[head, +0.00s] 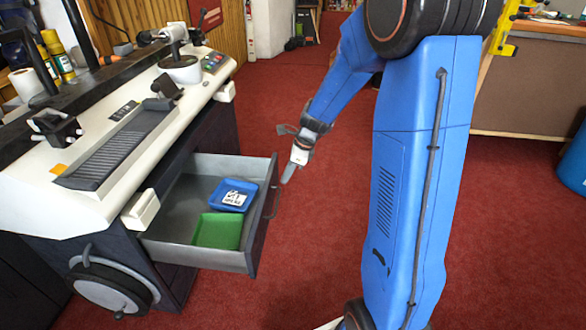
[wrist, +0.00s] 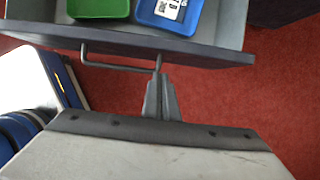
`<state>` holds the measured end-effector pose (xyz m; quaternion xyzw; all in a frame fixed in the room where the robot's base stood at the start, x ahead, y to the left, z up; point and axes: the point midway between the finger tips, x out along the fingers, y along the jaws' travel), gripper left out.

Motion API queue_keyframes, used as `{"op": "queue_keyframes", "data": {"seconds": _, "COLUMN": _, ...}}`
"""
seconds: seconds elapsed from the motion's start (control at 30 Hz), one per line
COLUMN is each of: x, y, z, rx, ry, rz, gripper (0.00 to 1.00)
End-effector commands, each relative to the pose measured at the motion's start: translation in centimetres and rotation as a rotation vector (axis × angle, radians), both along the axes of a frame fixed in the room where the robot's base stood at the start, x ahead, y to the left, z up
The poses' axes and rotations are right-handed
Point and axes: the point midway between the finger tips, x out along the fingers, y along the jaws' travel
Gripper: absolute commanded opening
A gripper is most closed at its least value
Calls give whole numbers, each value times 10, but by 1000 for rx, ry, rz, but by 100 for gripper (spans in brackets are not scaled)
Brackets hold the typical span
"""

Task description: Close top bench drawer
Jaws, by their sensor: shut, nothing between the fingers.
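The top bench drawer (head: 205,258) is pulled well out of the bench (head: 80,200) in the head view. A green tray (head: 217,232) and a blue tray with a printed label (head: 232,195) lie inside it. In the wrist view the drawer front (wrist: 130,38) crosses the top, with its bar handle (wrist: 115,66) below. My gripper (head: 287,180) is shut and empty, outside the drawer at its front. In the wrist view the fingertips (wrist: 158,74) reach the right end of the handle; I cannot tell whether they touch.
A black and white handwheel (head: 112,288) is on the bench's near side. Tape rolls and bottles stand at the bench's back. Red carpet (head: 290,270) is open in front of the drawer. A brown counter (head: 530,80) and a blue bin (head: 574,160) are at the right.

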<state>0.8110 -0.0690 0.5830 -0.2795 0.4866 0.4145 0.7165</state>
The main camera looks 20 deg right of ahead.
Motion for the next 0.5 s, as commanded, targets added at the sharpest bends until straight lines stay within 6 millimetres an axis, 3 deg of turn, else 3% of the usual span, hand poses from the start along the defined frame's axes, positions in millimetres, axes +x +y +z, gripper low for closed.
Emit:
{"op": "queue_keyframes", "data": {"seconds": 0.2, "x": 12, "y": 21, "z": 1, "rx": 0, "ry": -3, "rz": 1, "gripper": 0}}
{"op": "queue_keyframes", "data": {"seconds": 0.5, "x": 16, "y": 26, "z": 2, "rx": 0, "ry": -2, "rz": 0, "gripper": 0}}
